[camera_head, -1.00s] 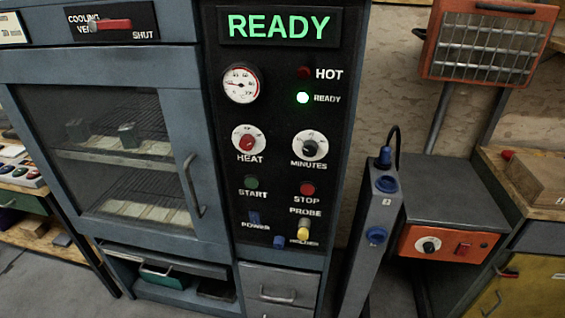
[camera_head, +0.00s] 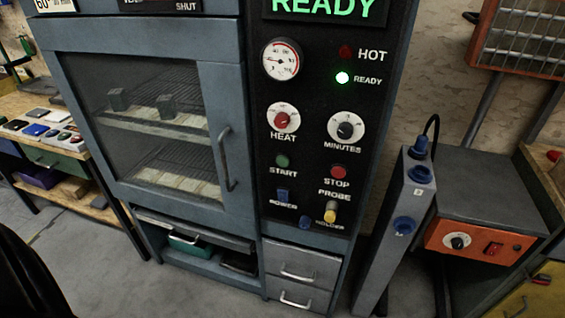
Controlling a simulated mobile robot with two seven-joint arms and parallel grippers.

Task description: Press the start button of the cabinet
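The cabinet (camera_head: 225,25) is a blue-grey oven-like unit with a black control panel on its right side. The green start button (camera_head: 282,161) sits under the HEAT knob (camera_head: 283,118), left of the red stop button (camera_head: 338,172). The display (camera_head: 325,8) reads READY, and the green READY lamp (camera_head: 342,78) is lit. The HOT lamp (camera_head: 345,52) is dark. The cabinet door (camera_head: 150,120) is shut, with small blocks on racks behind its glass. A dark shape at the lower left may be part of my arm. Neither gripper is in view.
A grey post with blue sockets (camera_head: 403,190) stands right of the cabinet, beside a grey bench unit with an orange front (camera_head: 480,243). A wooden workbench (camera_head: 45,115) with several small items stands at the left. Grey floor (camera_head: 95,260) is clear in front of the cabinet.

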